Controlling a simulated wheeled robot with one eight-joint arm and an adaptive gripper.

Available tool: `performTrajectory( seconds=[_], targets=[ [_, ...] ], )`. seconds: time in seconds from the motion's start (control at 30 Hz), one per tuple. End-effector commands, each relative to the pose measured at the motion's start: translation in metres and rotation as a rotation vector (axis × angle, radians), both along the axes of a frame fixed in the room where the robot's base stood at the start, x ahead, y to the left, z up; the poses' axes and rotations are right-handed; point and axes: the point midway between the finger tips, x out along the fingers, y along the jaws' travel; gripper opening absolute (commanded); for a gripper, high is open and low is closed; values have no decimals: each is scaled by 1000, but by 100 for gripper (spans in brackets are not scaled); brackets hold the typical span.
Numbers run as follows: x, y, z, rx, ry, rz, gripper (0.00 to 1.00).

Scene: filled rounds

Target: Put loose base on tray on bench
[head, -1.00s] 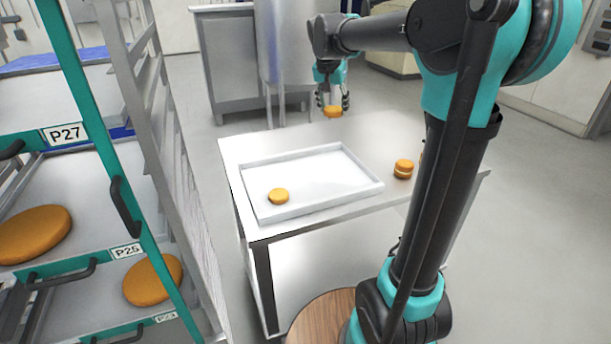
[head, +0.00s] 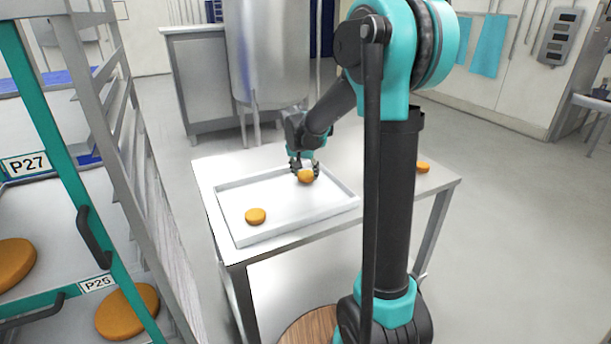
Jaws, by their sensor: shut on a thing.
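My gripper (head: 304,170) is shut on a round orange-brown base (head: 306,177) and holds it over the right back part of the white tray (head: 228,193). I cannot tell whether the base touches the tray floor. The tray lies on the metal bench (head: 207,186). A second orange-brown base (head: 255,216) lies flat in the tray near its front left corner, apart from the held one.
A rack with labelled shelves stands at the left, bearing larger rounds (head: 127,312). A steel vessel (head: 268,50) stands behind the bench.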

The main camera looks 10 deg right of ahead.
Motion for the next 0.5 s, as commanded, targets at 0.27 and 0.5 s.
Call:
performTrajectory(
  seconds=[0.27, 0.5],
  targets=[
    [0, 0, -12, 0, 0, 0, 39],
    [0, 0, -14, 0, 0, 0, 53]
  ],
)
